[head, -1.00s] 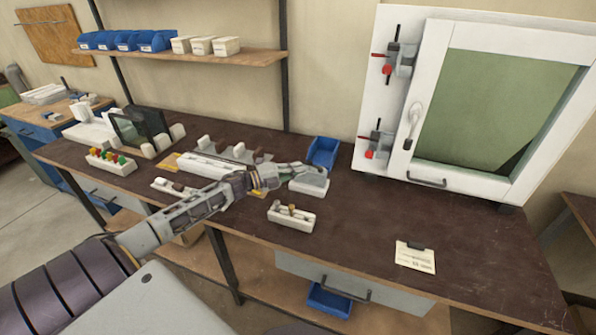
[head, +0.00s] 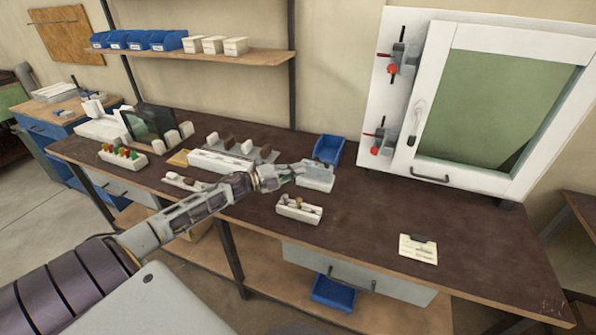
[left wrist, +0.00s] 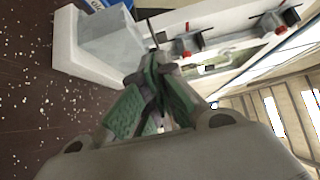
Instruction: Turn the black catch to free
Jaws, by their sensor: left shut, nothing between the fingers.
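My left gripper (head: 298,167) is shut and empty, above the bench beside a white block with a grey top (head: 316,179). In the left wrist view its green-padded fingers (left wrist: 158,88) are together, with the block (left wrist: 85,52) close at the upper left. Two clamps with black levers and red knobs, an upper one (head: 403,60) and a lower one (head: 383,140), sit on the white panel left of a framed door. They also show in the left wrist view, one (left wrist: 187,46) nearer than the other (left wrist: 273,24). I cannot tell which part is the black catch.
A blue bin (head: 328,149) stands behind the white block. A small white holder (head: 299,209) lies in front of it. A long white fixture (head: 222,163) with white and dark pieces is to the left. The bench (head: 365,218) is clear at the right, except for a paper card (head: 418,249).

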